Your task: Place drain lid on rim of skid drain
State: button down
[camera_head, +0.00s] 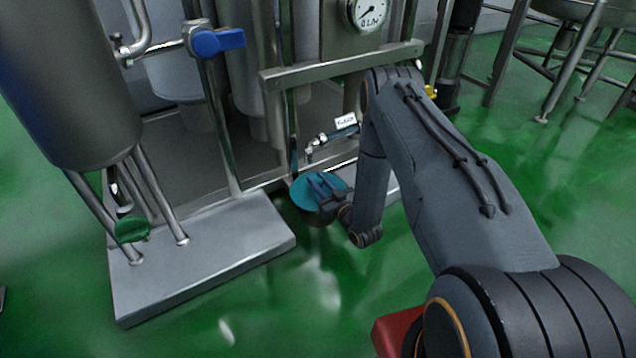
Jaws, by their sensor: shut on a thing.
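A round teal drain lid (304,198) is in my gripper (321,186) near the middle of the view. The gripper's fingers are shut on the lid, seemingly at a grip on its top. The lid is near level, by the gap in the skid's front edge. A dark round shape, likely the skid drain (318,218), shows just below the lid. The lid and gripper cover most of it, so I cannot tell whether the lid touches the rim.
A grey skid plinth (210,250) stands left of the drain. A steel tank (75,80) on legs, a blue valve handle (217,42), a small tap (320,143) and a pressure gauge (366,12) stand around. The green floor (250,320) in front is clear.

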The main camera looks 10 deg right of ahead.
jog(key=c, duration=1.5)
grip_release()
jog(key=shift+f, duration=0.1)
